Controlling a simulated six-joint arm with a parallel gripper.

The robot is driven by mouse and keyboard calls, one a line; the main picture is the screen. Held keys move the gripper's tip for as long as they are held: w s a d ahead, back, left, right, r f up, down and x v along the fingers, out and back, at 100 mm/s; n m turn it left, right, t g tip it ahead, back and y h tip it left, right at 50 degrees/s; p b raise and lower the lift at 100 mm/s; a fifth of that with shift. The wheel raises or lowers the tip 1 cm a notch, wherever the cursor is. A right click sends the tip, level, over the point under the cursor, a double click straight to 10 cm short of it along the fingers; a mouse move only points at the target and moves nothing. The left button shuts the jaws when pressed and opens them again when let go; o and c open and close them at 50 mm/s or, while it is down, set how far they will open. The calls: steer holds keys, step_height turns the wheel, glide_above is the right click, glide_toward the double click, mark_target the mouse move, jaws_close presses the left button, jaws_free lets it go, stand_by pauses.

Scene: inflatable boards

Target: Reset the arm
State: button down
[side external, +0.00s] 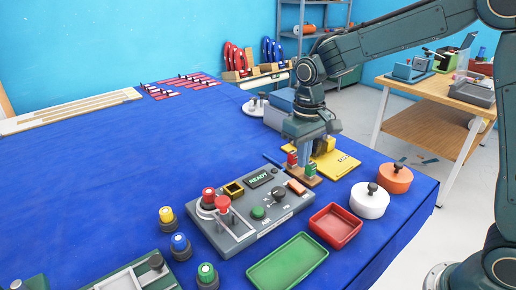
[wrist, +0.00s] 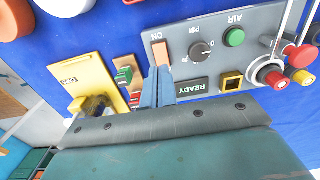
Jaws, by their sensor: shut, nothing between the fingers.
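My gripper (side external: 304,152) is low over the blue table, at the far right end of a grey control panel (side external: 252,228). In the wrist view its blue fingers (wrist: 157,82) are together and empty, beside the panel's orange ON switch (wrist: 161,53). The panel also carries a dark PSI knob (wrist: 201,49), a green AIR button (wrist: 234,37), a READY display (wrist: 193,86) and a red-topped lever (side external: 223,203). Whether the fingertips touch anything is unclear.
A small wooden block with red and green parts (side external: 303,172) and a yellow plate (side external: 336,163) sit close by the gripper. A red tray (side external: 335,226), green tray (side external: 288,263), white pot (side external: 369,201) and orange pot (side external: 395,179) stand in front. The table's left middle (side external: 100,170) is clear.

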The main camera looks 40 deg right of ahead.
steer(key=s+d+r+t, duration=0.2)
steer(key=s+r+t, duration=0.1)
steer(key=s+r, duration=0.7)
steer(key=s+d+t, duration=0.1)
steer(key=s+t, duration=0.1)
steer(key=s, duration=1.2)
steer(key=shift+d+t, duration=0.3)
steer(key=shift+d, duration=0.1)
